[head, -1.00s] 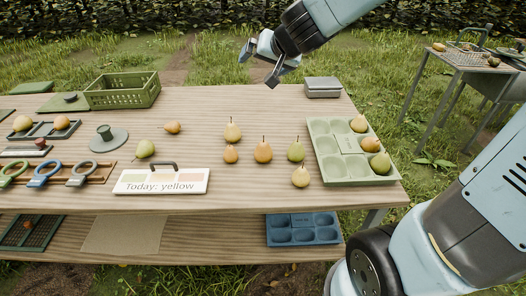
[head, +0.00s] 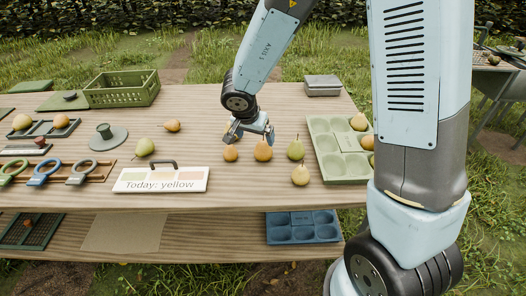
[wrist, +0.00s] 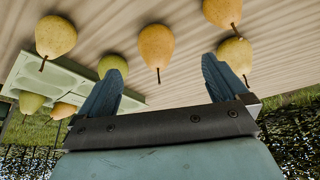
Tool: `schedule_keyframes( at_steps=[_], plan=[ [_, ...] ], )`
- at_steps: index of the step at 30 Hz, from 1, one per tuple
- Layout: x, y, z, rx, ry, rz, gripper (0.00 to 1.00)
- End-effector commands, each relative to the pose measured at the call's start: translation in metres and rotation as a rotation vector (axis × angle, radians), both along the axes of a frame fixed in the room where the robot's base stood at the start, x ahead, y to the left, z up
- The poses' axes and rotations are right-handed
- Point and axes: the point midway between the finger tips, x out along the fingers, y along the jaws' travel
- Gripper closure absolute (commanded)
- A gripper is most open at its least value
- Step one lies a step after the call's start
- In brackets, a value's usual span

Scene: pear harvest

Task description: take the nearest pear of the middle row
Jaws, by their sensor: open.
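Several loose pears stand on the table. An orange pear (head: 263,151) is in the middle, with a smaller orange pear (head: 230,154) to its left and a green pear (head: 296,150) to its right. A yellow pear (head: 300,176) is nearer the front. Another yellow pear (wrist: 235,53) is hidden behind my gripper in the head view. My gripper (head: 250,137) is open and empty just behind the middle orange pear. In the wrist view, that pear (wrist: 157,44) lies ahead, between the lines of my fingers; the far yellow pear is close to the right finger.
A pale green tray (head: 334,172) with pears stands on the right, partly hidden by my arm. A "Today: yellow" sign (head: 160,187) stands at the front. A green crate (head: 122,97) and grey box (head: 322,86) are at the back. Another pear (head: 145,147) lies left.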

Motion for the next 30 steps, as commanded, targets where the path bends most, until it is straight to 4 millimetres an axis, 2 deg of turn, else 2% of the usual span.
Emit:
schedule_keyframes(
  at_steps=[1,9,19,30],
  plan=[
    [0.002,-0.001,-0.01,-0.003,0.004,0.003,0.0],
    [0.016,-0.008,-0.046,-0.001,0.001,0.003,0.0],
    [0.022,-0.012,-0.063,0.0,-0.001,0.004,0.0],
    [0.034,-0.024,-0.101,0.0,0.0,0.004,0.0]
  ],
)
